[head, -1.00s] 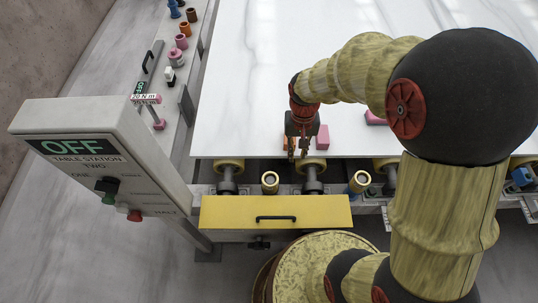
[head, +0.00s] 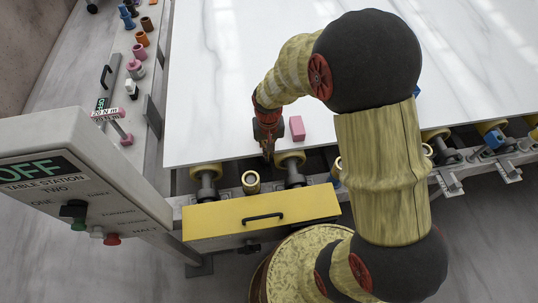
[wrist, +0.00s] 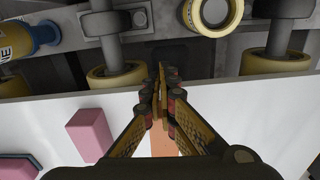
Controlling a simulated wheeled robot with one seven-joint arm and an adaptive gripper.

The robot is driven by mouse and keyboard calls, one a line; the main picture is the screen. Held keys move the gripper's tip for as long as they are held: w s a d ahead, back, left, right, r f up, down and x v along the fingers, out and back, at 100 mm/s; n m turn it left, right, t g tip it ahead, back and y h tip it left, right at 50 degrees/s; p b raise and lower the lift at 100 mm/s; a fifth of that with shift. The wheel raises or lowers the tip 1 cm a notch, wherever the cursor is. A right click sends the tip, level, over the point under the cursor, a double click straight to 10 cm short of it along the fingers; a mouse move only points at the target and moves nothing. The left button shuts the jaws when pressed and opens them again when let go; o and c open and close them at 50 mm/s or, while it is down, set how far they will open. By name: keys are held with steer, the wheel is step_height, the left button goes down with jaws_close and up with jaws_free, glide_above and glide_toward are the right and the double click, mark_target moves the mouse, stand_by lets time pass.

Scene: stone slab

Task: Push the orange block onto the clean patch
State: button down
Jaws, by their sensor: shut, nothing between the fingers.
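My gripper (head: 268,156) is shut and empty, pointing down at the near edge of the white slab (head: 225,90). In the wrist view its closed fingertips (wrist: 160,75) show in front of the rollers beyond the slab's edge. The orange block (wrist: 162,140) shows only in part between the finger links in the wrist view, on the slab near that edge; the gripper hides it in the head view. I cannot tell whether the fingers touch it. I cannot make out the clean patch.
A pink block (head: 297,128) stands on the slab just right of my gripper; another pink block (wrist: 18,168) shows in the wrist view. Rollers (head: 206,172) and a yellow drawer front (head: 262,213) lie along the near edge. A control box (head: 75,195) stands at left.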

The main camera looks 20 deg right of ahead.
steer(key=shift+w+d, duration=0.25)
steer(key=shift+w, duration=0.6)
steer(key=w+d+p, duration=0.1)
steer(key=w, duration=0.4)
steer(key=w+d+p, duration=0.1)
steer(key=w, duration=0.4)
steer(key=w+d+p, duration=0.1)
steer(key=w+d, duration=0.1)
steer(key=w, duration=0.3)
steer(key=shift+w, duration=0.25)
steer(key=shift+s, duration=0.1)
